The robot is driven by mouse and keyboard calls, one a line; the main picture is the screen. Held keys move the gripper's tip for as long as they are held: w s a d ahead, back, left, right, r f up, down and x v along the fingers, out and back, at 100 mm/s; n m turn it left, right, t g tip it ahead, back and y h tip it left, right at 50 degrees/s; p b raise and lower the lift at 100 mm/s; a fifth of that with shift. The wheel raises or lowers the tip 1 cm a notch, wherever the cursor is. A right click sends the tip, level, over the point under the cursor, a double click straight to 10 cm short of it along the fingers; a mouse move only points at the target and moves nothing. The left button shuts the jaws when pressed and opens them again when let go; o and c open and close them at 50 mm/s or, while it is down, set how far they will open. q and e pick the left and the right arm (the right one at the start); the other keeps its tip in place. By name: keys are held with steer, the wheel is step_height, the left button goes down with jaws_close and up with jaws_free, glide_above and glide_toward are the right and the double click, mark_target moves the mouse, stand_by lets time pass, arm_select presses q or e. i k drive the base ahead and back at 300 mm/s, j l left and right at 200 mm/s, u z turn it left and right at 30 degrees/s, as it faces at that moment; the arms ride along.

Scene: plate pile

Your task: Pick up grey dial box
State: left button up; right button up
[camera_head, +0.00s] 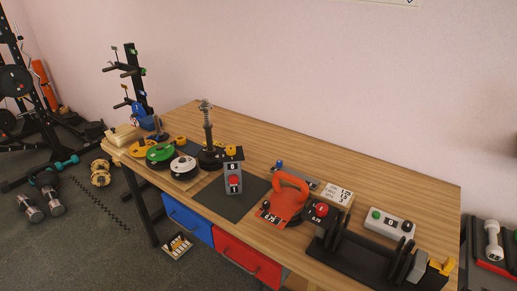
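A long light grey box (388,224) lies on the right part of the wooden table. It has a green knob at its left end, a dark marking in the middle and dark knobs at its right end. An upright grey box (233,178) with a red round button and a yellow piece on top stands mid-table on a dark mat. I cannot tell for certain which of the two is the grey dial box. Neither of my grippers shows in the head view.
A black slotted rack (350,254) stands in front of the long grey box. An orange kettlebell-shaped piece (287,202) and a white printed block (337,195) are left of it. Green (160,153) and white (184,167) discs and a dark post (208,130) fill the left side.

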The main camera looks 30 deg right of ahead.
mark_target(232, 164)
steer(key=i+j+z, duration=0.1)
steer(key=z, duration=0.35)
steer(key=i+j+z, duration=0.25)
steer(key=z, duration=0.2)
steer(key=i+j+z, duration=0.2)
steer(key=z, duration=0.25)
steer(key=i+j+z, duration=0.1)
steer(key=j+z, duration=0.2)
steer(key=z, duration=0.15)
